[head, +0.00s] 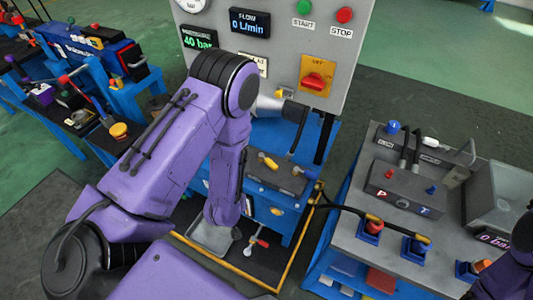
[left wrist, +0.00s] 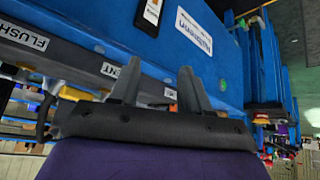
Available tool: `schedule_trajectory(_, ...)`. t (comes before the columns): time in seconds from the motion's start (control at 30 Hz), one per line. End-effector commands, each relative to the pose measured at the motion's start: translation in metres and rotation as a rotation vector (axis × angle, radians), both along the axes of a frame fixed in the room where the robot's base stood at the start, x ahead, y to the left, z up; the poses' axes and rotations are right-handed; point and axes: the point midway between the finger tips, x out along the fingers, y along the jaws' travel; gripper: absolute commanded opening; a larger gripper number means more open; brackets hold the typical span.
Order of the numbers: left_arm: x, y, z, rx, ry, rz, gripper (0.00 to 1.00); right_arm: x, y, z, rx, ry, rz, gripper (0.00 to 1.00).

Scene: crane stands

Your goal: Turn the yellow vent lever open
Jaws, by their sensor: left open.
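A lever with a yellow grip (head: 267,160) lies on a dark block on top of the blue cabinet, below the grey control panel, in the head view. It is just right of my purple left forearm. My left gripper's fingertips are hidden in the head view. In the left wrist view my left gripper (left wrist: 158,88) is open, its two fingers apart with nothing between them. The fingers point at a blue surface, close to a white label (left wrist: 110,70) ending in "ENT". I cannot make out the yellow lever for sure in that view. My right gripper is out of view.
The control panel (head: 350,40) carries a red rotary switch (head: 314,81). A second, grey-handled lever (head: 299,170) lies beside the yellow one. A grey bench (head: 350,238) with hoses stands at right. A "FLUSH" label (left wrist: 24,38) shows in the left wrist view.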

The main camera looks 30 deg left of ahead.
Motion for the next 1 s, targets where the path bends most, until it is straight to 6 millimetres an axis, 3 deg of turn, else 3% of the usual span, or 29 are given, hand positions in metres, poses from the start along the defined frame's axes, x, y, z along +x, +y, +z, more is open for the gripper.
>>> schedule_trajectory(0.03,0.048,0.001,0.021,-0.028,-0.05,0.015,0.47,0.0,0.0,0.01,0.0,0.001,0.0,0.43)
schedule_trajectory(0.1,0.095,-0.001,0.037,-0.091,-0.063,0.053,0.47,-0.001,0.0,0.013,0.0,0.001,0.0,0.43)
schedule_trajectory(0.2,0.151,-0.005,0.066,-0.191,-0.052,0.121,0.47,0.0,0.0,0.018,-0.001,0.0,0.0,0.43)
schedule_trajectory(0.3,0.192,-0.014,0.099,-0.296,0.003,0.201,0.47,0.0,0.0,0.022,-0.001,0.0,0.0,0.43)
schedule_trajectory(0.37,0.208,-0.02,0.117,-0.354,0.057,0.257,0.47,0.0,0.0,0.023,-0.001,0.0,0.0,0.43)
schedule_trajectory(0.47,0.215,-0.03,0.135,-0.425,0.18,0.362,0.47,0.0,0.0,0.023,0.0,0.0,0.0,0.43)
schedule_trajectory(0.73,0.178,-0.04,0.139,-0.462,0.433,0.582,0.47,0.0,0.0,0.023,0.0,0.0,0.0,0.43)
schedule_trajectory(0.87,0.177,-0.04,0.125,-0.465,0.432,0.604,0.47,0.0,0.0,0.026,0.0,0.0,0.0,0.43)
schedule_trajectory(1.0,0.176,-0.04,0.094,-0.464,0.434,0.603,0.47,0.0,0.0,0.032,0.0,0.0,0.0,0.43)
